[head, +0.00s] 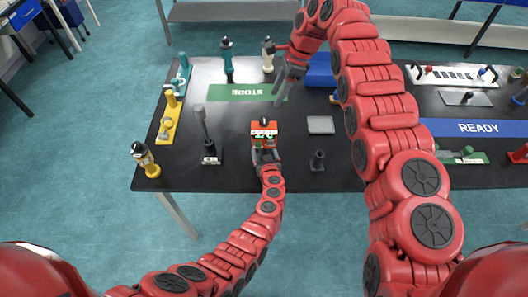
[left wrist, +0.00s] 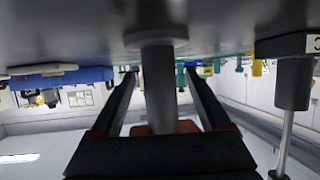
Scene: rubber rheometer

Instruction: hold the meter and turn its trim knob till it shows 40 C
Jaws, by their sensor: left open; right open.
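The meter (head: 264,127) is a small red box with a pale face and green marks, too small to read. My left gripper (head: 265,156) is at the near side of the meter, low over the table. In the left wrist view, which is upside down, its open fingers (left wrist: 160,75) stand on either side of a grey post (left wrist: 160,95) with a round foot on the table. A little red shows behind the post. My right gripper (head: 281,84) is open and empty, above the right end of the green STORE mat (head: 235,92), behind the meter.
A grey-handled lever on a labelled black base (head: 209,155) stands left of the meter; its base (left wrist: 293,80) also shows in the left wrist view. A short black post (head: 318,160) and a grey pad (head: 320,125) are to the right.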

